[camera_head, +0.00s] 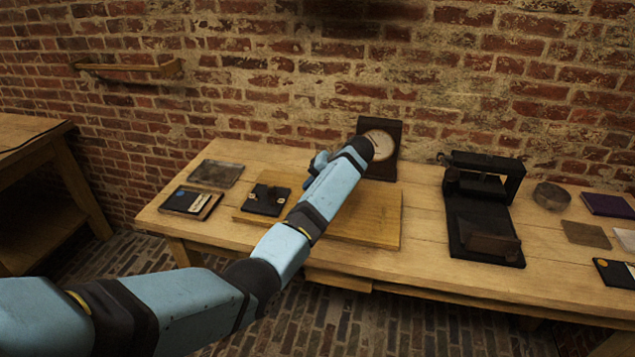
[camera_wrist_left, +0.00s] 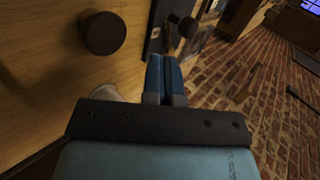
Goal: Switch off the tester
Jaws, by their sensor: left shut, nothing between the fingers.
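A dark upright case with a round pale dial (camera_head: 383,143) stands at the back of a wooden board (camera_head: 370,225) on the bench. It looks like the tester. A small black block with raised parts (camera_head: 264,200) sits at the board's left end; I cannot tell whether it is the switch or how it is set. My left gripper (camera_head: 318,162) is shut and empty, above the board between the block and the dial; its arm hides part of the board. In the left wrist view its blue fingers (camera_wrist_left: 163,78) are together, with a dark round piece (camera_wrist_left: 103,32) to the left.
On the bench (camera_head: 425,265), a flat grey tray (camera_head: 216,173) and a dark case (camera_head: 191,201) lie at the left. A black press-like stand (camera_head: 484,205), a round tin (camera_head: 551,196) and several flat items are at the right. The brick wall is behind.

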